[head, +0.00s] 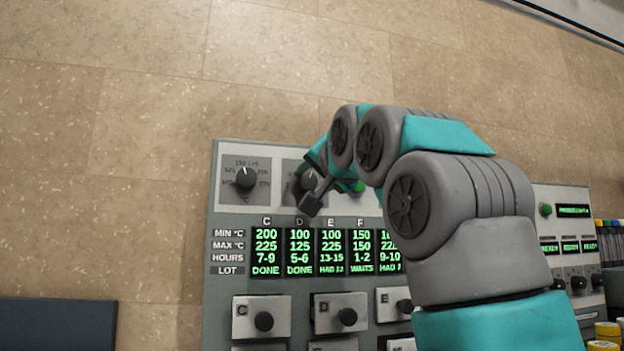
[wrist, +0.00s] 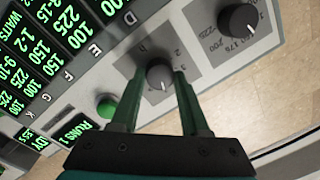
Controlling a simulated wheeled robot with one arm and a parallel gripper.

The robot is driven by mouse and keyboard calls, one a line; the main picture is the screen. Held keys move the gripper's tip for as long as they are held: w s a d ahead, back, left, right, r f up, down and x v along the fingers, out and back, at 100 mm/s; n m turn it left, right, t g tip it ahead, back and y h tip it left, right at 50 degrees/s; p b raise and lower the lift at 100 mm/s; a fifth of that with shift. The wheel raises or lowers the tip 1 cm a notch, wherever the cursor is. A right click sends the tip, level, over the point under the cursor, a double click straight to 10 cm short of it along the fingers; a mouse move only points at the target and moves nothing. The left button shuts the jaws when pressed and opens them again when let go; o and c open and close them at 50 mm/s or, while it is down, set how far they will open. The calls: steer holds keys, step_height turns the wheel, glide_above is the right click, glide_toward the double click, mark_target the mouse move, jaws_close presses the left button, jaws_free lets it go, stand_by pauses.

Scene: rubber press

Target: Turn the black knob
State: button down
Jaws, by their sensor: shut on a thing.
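The black knob (wrist: 159,75) sits on a grey dial plate of the panel, with a white pointer mark on its face. My gripper (wrist: 159,78) is around it in the wrist view, one green finger on each side, shut on the knob. In the head view the same knob (head: 308,181) is the second dial from the left, partly covered by my gripper (head: 316,186). A second black knob (head: 245,179) is to its left; it also shows in the wrist view (wrist: 239,18), apart from my gripper.
A green button (wrist: 106,107) is beside the held knob. A display (head: 314,247) with green text and rows of lower knobs (head: 264,321) are below it. My arm covers the panel's right part. A tan tiled surface (head: 150,130) surrounds the panel.

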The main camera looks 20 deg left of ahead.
stand_by(0.3)
steer(key=n+p, duration=0.1)
steer(key=n, duration=0.4)
steer(key=shift+r+n+h, duration=0.1)
steer(key=shift+n+h, duration=0.2)
steer(key=n+p, duration=0.1)
steer(key=n, duration=0.5)
steer(key=shift+h, duration=0.3)
steer(key=n+p, duration=0.1)
steer(key=n, duration=0.4)
steer(key=shift+r+p, duration=0.1)
steer(key=shift+p, duration=0.3)
steer(key=n+p, duration=0.1)
steer(key=n, duration=0.3)
steer(key=shift+a+n+h, duration=0.1)
steer(key=shift+n+h, duration=0.2)
steer(key=shift+h, duration=0.1)
steer(key=shift+s+n+p, duration=0.1)
steer(key=shift+n+p, duration=0.3)
steer(key=shift+n, duration=0.3)
steer(key=shift+c, duration=2)
jaws_free()
